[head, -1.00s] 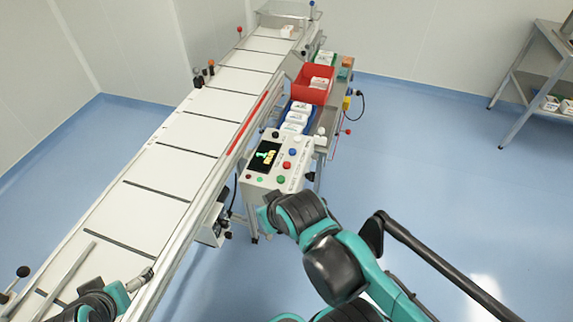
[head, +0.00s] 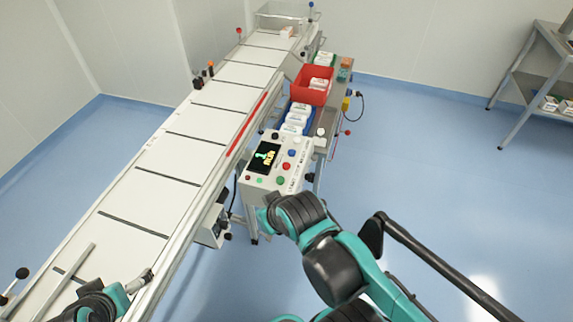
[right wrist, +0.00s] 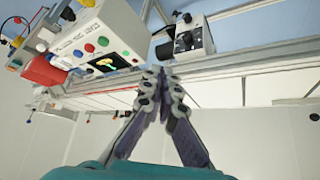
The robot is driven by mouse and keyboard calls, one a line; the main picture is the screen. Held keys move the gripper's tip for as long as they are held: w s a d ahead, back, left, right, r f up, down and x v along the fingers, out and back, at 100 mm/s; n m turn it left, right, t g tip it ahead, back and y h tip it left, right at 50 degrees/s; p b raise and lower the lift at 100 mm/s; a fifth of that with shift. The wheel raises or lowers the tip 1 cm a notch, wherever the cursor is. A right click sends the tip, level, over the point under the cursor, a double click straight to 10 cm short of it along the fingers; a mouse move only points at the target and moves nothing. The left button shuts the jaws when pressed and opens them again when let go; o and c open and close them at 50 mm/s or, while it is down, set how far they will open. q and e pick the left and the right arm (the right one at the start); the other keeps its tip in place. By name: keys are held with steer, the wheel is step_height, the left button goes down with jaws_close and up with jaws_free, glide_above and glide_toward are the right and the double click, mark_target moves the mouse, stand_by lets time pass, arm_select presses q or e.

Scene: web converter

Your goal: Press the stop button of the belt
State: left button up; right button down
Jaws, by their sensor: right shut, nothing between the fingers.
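The control box (head: 300,178) stands beside the belt (head: 150,195) in the head view, with a lit display (head: 264,157). Its sloped face has a red button (head: 286,166), a blue button (head: 291,153), a green button (head: 281,180) and a black knob (head: 275,135). No stop label is readable. My right arm ends just in front of the box; its fingers are hidden there. In the right wrist view, my right gripper (right wrist: 162,75) is shut and empty, apart from the box (right wrist: 115,35). My left gripper (head: 140,280) is over the belt's near end; its jaws are unclear.
A red bin (head: 312,85) and a blue tray (head: 296,118) with white packs stand on the side table behind the box. A metal bar (head: 75,265) crosses the belt's near end. A shelf (head: 530,85) stands far right. The floor between is free.

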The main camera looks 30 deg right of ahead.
stand_by(0.6)
steer(key=m+t+y+p, duration=0.1)
steer(key=m+y+p, duration=0.2)
steer(key=m, duration=1.9)
glide_above(288, 166)
step_height(288, 166, down, 5)
steer(key=shift+m, duration=0.3)
step_height(288, 166, down, 9)
steer(key=b, duration=0.7)
